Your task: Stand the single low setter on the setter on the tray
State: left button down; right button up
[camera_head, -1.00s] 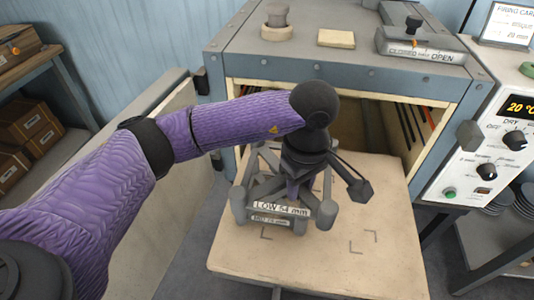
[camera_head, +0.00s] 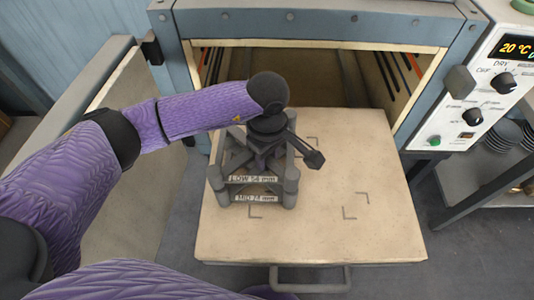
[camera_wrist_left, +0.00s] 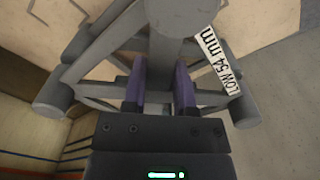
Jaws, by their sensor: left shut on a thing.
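The low setter (camera_head: 291,175), a grey frame labelled "LOW 54 mm", is held by my left gripper (camera_head: 262,160). It sits right above the mid setter (camera_head: 290,200), whose label reads "MID" with a blurred figure. The two look lined up and nearly level; I cannot tell whether they touch. The mid setter stands on the pale tray (camera_head: 350,175), left of its middle. In the left wrist view, the gripper's purple fingers (camera_wrist_left: 158,92) are shut at the middle of the low setter (camera_wrist_left: 115,40). My right gripper is out of view.
The open dryer chamber (camera_head: 330,75) lies behind the tray. Bracket-shaped corner marks (camera_head: 356,206) mark free tray surface on the right. The tray's handle (camera_head: 310,285) is at the front. A control panel (camera_head: 490,85) stands at the right, a grey-edged door panel (camera_head: 110,130) at the left.

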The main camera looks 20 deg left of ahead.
aim_at(267, 159)
pick_arm(q)
jog(key=shift+f+b, duration=0.6)
jog(key=shift+c, duration=2)
grip_release()
jog(key=shift+r, duration=0.1)
jog(key=shift+r+p, duration=0.35)
jog(key=shift+p, duration=0.05)
notch_tip(267, 159, up, 12)
jog(key=p, duration=0.2)
jog(key=shift+r, duration=0.2)
